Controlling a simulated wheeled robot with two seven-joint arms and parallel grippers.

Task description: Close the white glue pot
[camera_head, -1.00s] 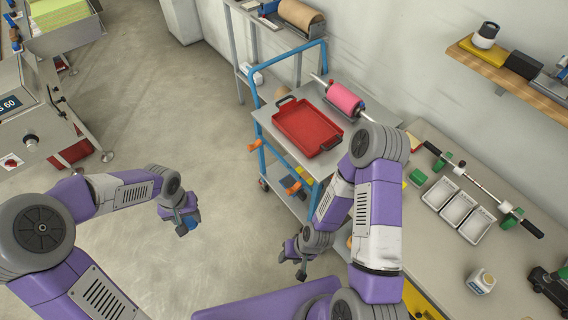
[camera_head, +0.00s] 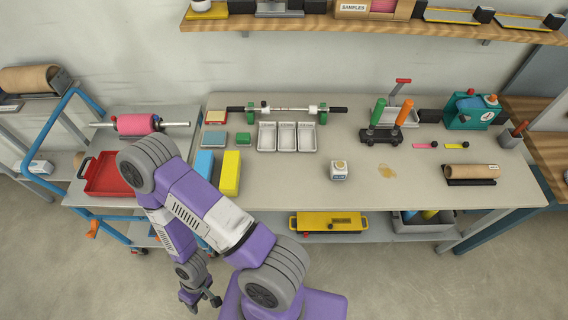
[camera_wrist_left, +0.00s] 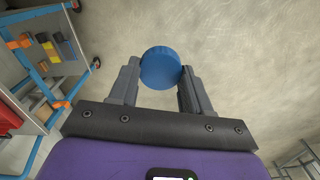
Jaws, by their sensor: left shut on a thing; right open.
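The white glue pot (camera_head: 339,171) stands upright on the workbench in the head view.
Blue and yellow blocks (camera_head: 230,173) stand to the left. A trolley with a red tray (camera_head: 103,184) stands left of the bench.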

